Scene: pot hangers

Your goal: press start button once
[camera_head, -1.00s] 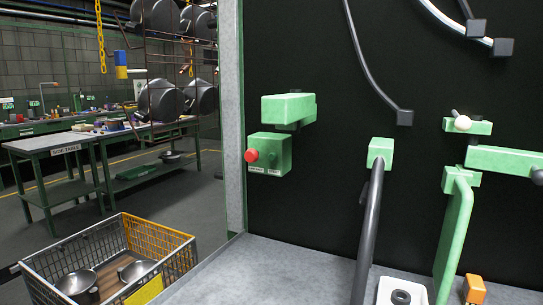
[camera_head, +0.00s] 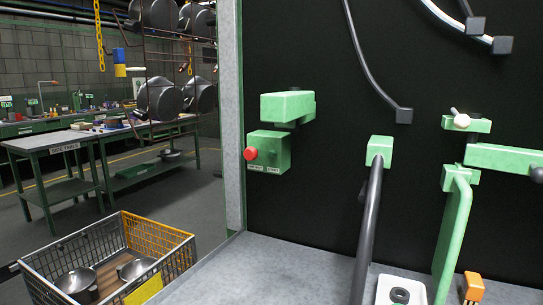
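A green control box (camera_head: 270,148) is mounted beside the dark back panel, left of the middle of the head view. A round red button (camera_head: 251,154) sticks out from its left side. Two small labels are on the lower front of the box, and the right one (camera_head: 273,170) appears to read START. The start button itself is too small and blends too much with the green box to make out clearly. My gripper is not in view, and nothing touches the box.
A green block (camera_head: 288,107) juts out just above the control box. Green brackets and a dark rod (camera_head: 370,220) stand to the right. A wire basket (camera_head: 165,240) with metal bowls is at lower left. The grey worktop (camera_head: 280,270) below the box is clear.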

